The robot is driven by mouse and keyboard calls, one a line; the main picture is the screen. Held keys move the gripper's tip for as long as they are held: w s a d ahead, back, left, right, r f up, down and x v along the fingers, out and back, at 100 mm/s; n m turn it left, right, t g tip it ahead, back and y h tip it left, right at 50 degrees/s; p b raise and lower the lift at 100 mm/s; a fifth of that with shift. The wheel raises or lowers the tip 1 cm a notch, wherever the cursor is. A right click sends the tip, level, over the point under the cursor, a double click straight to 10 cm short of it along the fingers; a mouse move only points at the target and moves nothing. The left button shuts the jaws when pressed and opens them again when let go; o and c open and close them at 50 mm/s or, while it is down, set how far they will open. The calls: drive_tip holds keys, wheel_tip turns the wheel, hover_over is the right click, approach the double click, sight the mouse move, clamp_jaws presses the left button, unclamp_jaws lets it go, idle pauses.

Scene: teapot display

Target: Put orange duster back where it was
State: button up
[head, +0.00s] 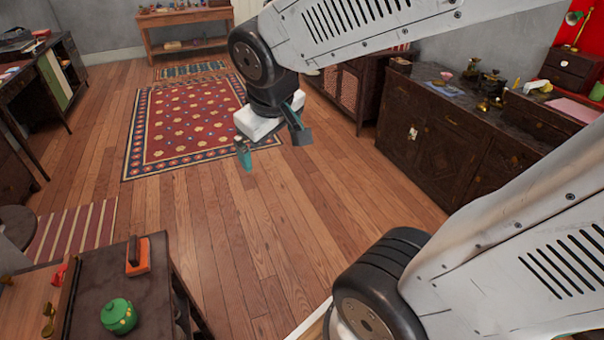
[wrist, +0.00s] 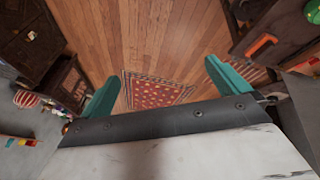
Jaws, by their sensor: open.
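The orange duster (head: 137,257), an orange block with a dark part on top, sits on the dark table (head: 95,290) at the lower left of the head view. An orange piece that looks like it (wrist: 262,45) shows at the upper right of the wrist view. My gripper (head: 272,146) hangs over the open floor near the patterned rug, well away from the duster. Its teal fingers are wide apart and nothing is between them in the wrist view (wrist: 160,85).
A green teapot (head: 118,316) stands near the duster on the same table, with a small red object (head: 59,275) to its left. A dark cabinet (head: 440,130) lines the right side. The wooden floor (head: 230,230) and red rug (head: 190,120) are clear.

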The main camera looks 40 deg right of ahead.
drive_tip(key=s+a+r+g+y, duration=0.1)
drive_tip(key=s+a, duration=0.1)
drive_tip(key=s, duration=0.4)
drive_tip(key=s+a+m+g+y, duration=0.1)
drive_tip(key=s+a, duration=0.1)
drive_tip(key=s, duration=0.5)
drive_tip(key=shift+r+g, duration=0.35)
drive_tip(key=shift+g, duration=0.05)
